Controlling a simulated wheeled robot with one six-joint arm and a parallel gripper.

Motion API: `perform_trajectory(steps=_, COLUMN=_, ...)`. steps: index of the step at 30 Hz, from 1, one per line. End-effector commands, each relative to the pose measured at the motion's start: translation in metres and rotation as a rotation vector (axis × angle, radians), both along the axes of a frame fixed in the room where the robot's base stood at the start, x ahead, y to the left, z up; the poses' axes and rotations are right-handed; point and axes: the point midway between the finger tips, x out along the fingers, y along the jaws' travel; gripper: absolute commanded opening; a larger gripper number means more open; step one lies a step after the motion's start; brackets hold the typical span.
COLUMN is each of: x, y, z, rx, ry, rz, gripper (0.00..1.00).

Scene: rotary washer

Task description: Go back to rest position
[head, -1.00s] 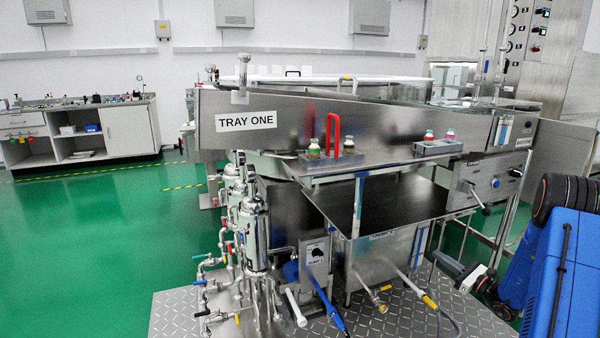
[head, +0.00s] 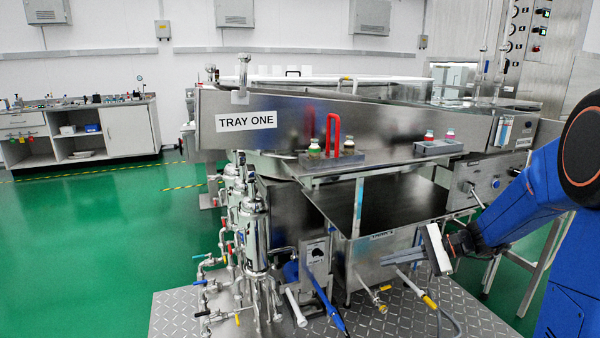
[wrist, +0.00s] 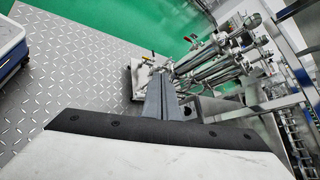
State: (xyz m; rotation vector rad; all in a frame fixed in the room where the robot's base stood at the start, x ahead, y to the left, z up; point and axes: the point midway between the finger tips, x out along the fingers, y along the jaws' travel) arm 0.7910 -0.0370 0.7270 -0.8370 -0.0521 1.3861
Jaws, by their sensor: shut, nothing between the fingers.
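My gripper (head: 394,262) is at the lower right of the head view, in front of the washer's lower tank. Its two grey fingers point left and lie together, with nothing between them. In the wrist view the fingers (wrist: 160,99) also show closed and empty, pointing toward the pipework. My blue arm comes in from the right edge of the head view. The rotary washer (head: 330,108), with its TRAY ONE sign (head: 246,121), stands in the middle.
A rack with a red handle and bottles (head: 333,150) and a grey rack with vials (head: 438,146) stand on the washer's shelf. Steel filter housings and pipes (head: 252,240) are at front left. The green floor (head: 110,240) at left is clear. A bench (head: 80,132) stands behind.

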Motion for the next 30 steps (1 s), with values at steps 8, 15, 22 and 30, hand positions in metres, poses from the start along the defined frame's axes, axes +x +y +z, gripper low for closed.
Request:
perform_trajectory(steps=8, x=-0.078, y=0.031, z=0.015, rx=-0.248, ry=-0.099, rz=0.195, gripper=0.00)
perform_trajectory(steps=15, x=-0.140, y=0.038, z=0.019, rx=-0.466, ry=-0.199, rz=0.349, gripper=0.00)
perform_trajectory(steps=22, x=-0.193, y=0.032, z=0.021, rx=-0.676, ry=-0.308, rz=0.484, gripper=0.00)
perform_trajectory(steps=30, x=-0.244, y=0.014, z=0.023, rx=-0.925, ry=-0.453, rz=0.626, gripper=0.00)
